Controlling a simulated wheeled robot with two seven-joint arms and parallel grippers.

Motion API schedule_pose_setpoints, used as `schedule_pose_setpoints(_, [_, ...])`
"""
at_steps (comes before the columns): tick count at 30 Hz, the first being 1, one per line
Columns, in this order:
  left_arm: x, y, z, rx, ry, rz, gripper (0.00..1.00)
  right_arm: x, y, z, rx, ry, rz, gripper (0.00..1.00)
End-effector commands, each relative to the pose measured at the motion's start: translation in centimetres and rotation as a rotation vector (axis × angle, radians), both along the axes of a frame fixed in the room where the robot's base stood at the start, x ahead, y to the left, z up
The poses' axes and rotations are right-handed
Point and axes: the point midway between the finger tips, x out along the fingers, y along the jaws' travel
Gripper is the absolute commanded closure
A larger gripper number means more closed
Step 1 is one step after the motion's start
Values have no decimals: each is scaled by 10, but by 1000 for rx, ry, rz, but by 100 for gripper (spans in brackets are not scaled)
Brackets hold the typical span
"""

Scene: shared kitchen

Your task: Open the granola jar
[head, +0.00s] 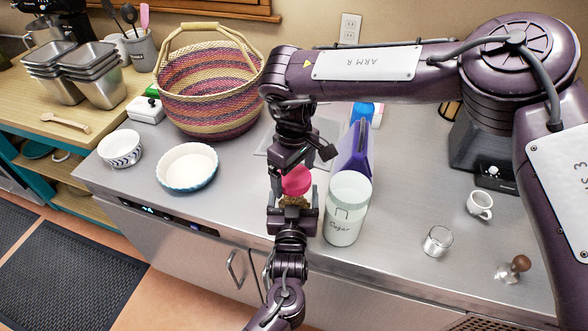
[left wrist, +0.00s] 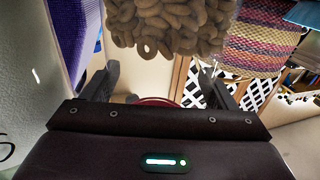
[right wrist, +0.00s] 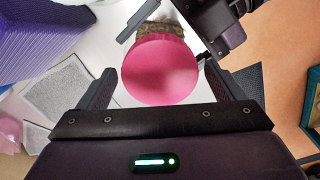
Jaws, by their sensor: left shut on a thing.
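The granola jar (head: 294,202) is clear, filled with tan granola, and topped by a round pink lid (head: 297,181). It is near the counter's front edge; I cannot tell whether its base touches anything. My left gripper (head: 292,213) is shut on the jar body from the front; ring-shaped granola (left wrist: 170,28) shows large in the left wrist view. My right gripper (head: 284,172) is above the jar, pointing down. In the right wrist view the pink lid (right wrist: 160,70) lies between the open fingers, with a gap on each side.
A white sugar canister (head: 347,210) stands close right of the jar, with a purple object (head: 355,150) behind it. A woven basket (head: 210,88) and a pie dish (head: 187,167) are left. A glass (head: 437,241), cup (head: 480,205) and tamper (head: 514,268) are right.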

Motion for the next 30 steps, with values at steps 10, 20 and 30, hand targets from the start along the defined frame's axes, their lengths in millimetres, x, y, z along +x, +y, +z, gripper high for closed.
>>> schedule_pose_setpoints(10, [0,0,1,-1,-2,0,84,0,0,0,0,0,0,56])
schedule_pose_setpoints(20, [0,0,1,-1,-1,0,84,1,-1,1,0,0,336,57])
schedule_pose_setpoints(30, [0,0,0,-1,-1,1,84,1,-1,1,-1,1,1091,57])
